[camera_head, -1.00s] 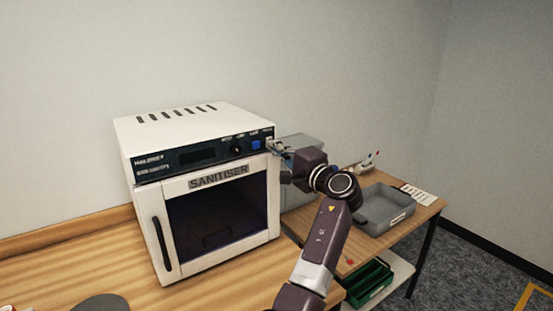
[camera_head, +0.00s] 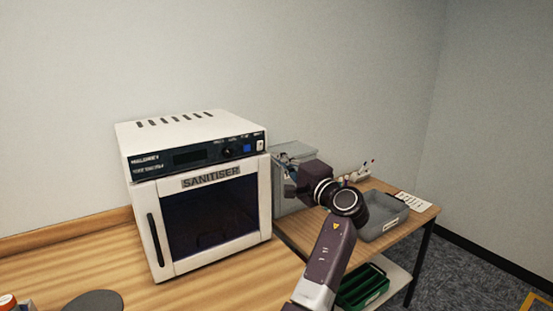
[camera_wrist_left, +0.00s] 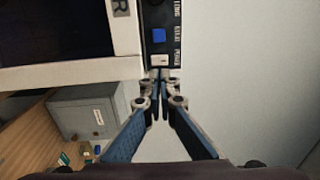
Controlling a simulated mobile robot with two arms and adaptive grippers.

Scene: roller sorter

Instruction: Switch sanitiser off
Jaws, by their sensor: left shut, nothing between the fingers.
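The white sanitiser (camera_head: 190,115) stands on the wooden counter with its door closed. Its dark control panel carries a dark display (camera_head: 194,157), a black knob (camera_head: 227,153), a blue button (camera_head: 246,148) and a white power switch (camera_head: 260,145) at the right end. The left wrist view shows the blue button (camera_wrist_left: 159,35) and the white power switch (camera_wrist_left: 160,61) too. My left gripper (camera_head: 281,157) is shut and empty, just right of the panel in the head view. In the left wrist view its fingertips (camera_wrist_left: 160,75) appear just below the switch; contact cannot be told.
A grey lidded box (camera_head: 290,200) stands behind my gripper on a side table. A grey tray (camera_head: 384,226) and a white paper (camera_head: 413,202) lie there too. A green crate (camera_head: 362,288) sits on the lower shelf. The counter before the sanitiser (camera_head: 225,282) is clear.

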